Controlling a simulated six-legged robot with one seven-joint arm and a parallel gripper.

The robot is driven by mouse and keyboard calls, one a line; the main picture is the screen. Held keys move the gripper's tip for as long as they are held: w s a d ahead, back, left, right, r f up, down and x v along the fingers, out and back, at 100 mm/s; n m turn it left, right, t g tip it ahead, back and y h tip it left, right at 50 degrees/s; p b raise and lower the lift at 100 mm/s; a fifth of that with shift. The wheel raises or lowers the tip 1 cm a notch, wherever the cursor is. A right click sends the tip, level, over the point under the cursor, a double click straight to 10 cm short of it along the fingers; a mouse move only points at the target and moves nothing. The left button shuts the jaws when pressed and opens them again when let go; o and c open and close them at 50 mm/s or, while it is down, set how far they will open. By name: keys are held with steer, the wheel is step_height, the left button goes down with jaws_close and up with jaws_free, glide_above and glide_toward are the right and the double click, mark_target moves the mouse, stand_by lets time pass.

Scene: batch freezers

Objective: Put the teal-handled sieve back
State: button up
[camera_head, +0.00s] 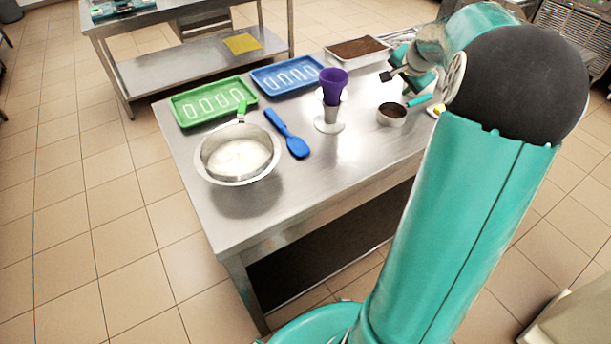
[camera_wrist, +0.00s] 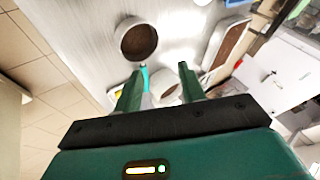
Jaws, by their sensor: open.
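The teal-handled sieve (camera_head: 391,115) is a small round metal cup, dark brown inside, on the right part of the steel table. Its teal handle (camera_head: 419,100) points up and right. In the wrist view the round sieve (camera_wrist: 138,42) is beyond my fingertips, with the teal handle (camera_wrist: 145,76) beside the left finger. My gripper (camera_head: 391,74) is above the table behind the sieve; in the wrist view its fingers (camera_wrist: 159,74) are apart and I see nothing gripped. A pale round object (camera_wrist: 165,93) shows between them, partly hidden.
A purple cup (camera_head: 333,84) sits on a metal stand left of the sieve. A tray of brown powder (camera_head: 384,43) lies behind. The front right tabletop is clear.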

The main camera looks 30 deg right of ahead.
steer(key=s+a+r+n, duration=0.2)
steer(key=a+n, duration=0.1)
steer(key=a, duration=0.6)
steer(key=s+a+r+n+y, duration=0.1)
steer(key=s+a+r+n, duration=0.1)
steer(key=a, duration=0.7)
steer(key=s+a+r+n, duration=0.2)
steer(key=a+r+n, duration=0.1)
steer(key=a, duration=0.6)
steer(key=s+a+f+n+y, duration=0.1)
steer(key=s+a+n, duration=0.2)
steer(key=s+a, duration=0.4)
steer(key=s+a+f+n+g+y, duration=0.1)
steer(key=s+a+f+n, duration=0.1)
steer(key=s+a+n, duration=0.2)
steer(key=s+a, duration=0.3)
steer(key=s, duration=0.2)
steer(key=shift+s+f, duration=0.3)
steer(key=shift+s, duration=0.1)
steer(key=shift+d, duration=0.1)
